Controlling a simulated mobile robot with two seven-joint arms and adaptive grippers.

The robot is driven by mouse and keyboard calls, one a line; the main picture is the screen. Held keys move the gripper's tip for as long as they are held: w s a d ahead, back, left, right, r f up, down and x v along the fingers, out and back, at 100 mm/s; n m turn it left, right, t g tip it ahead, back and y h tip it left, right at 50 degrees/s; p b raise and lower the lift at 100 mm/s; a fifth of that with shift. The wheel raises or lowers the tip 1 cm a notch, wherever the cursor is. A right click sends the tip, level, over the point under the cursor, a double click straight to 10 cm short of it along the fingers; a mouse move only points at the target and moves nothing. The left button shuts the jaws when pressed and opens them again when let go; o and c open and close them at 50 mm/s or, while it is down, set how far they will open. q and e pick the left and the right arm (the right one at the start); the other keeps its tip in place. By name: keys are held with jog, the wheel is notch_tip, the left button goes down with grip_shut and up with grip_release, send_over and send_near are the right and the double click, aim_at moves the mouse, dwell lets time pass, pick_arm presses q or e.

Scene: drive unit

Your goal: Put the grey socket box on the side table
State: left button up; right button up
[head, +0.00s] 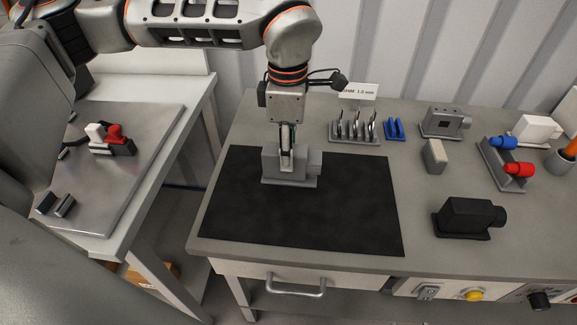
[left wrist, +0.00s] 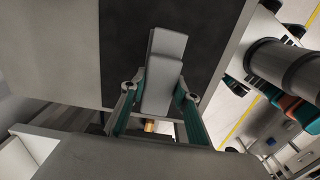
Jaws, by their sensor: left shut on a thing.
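A grey box (head: 307,163) with a stepped shape and a flat base is at the black mat on the workbench. My left gripper (head: 287,160) points down over it, shut on its narrow upper part. In the left wrist view, the grey box (left wrist: 163,65) sits between the two fingers of my left gripper (left wrist: 158,92). The pictures do not clearly show whether its base touches the mat; no socket shows on its visible faces. The side table (head: 187,112) stands to the left, with a metal plate on top. My right gripper is out of view.
The black mat (head: 300,220) is otherwise clear. A black motor-like unit (head: 465,217), a grey housing (head: 440,122), a slotted rack (head: 354,132) and red and blue parts stand to the right. Several small parts (head: 112,138) lie on the side table; a gap separates the tables.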

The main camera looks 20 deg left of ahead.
pick_arm(q)
notch_tip(320, 180, down, 5)
jog(key=shift+r, duration=0.1)
dwell(0.3)
jog(key=o, duration=1.2)
jog(key=shift+f, duration=0.2)
jog(key=shift+o, duration=0.2)
jog(key=shift+r, duration=0.15)
notch_tip(320, 180, up, 12)
